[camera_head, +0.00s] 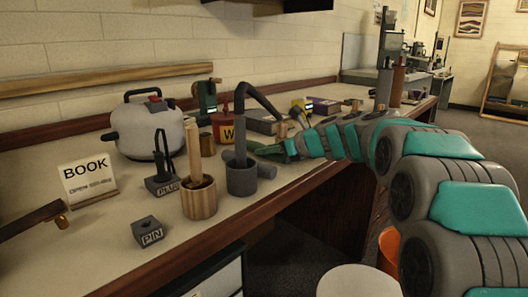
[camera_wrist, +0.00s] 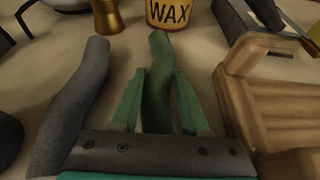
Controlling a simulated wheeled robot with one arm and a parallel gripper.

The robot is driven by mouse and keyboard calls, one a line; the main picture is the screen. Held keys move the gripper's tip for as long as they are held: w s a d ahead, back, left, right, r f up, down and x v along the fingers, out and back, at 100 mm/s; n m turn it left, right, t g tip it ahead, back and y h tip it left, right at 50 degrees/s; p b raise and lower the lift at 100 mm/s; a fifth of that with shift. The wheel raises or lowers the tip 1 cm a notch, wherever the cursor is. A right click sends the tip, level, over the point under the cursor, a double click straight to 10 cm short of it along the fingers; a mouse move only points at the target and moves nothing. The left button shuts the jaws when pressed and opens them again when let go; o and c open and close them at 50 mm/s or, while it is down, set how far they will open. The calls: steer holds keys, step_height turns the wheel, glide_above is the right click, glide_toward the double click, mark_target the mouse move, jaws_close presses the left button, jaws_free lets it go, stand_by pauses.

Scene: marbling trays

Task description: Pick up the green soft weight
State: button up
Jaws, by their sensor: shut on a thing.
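The green soft weight (camera_wrist: 158,82) is a long, slightly wavy dark green roll in the wrist view. It lies between the two teal fingers of my gripper (camera_wrist: 160,72), which is shut on it. Its near end runs back toward the palm, and its far end sticks out past the fingertips. In the head view my gripper (camera_head: 286,148) is low over the bench; the weight is too small there to tell clearly. Whether it touches the bench is unclear. A similar grey soft weight (camera_wrist: 78,105) lies left of the fingers, apart from the green one.
A WAX tin (camera_wrist: 167,12) stands just beyond the weight. A brown ridged wooden piece (camera_wrist: 270,110) is close on the right. In the head view a dark grey pot (camera_head: 241,181), a wooden cup (camera_head: 199,201) and a white kettle (camera_head: 150,133) stand left of my gripper.

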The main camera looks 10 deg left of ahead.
jaws_close()
stand_by(0.4)
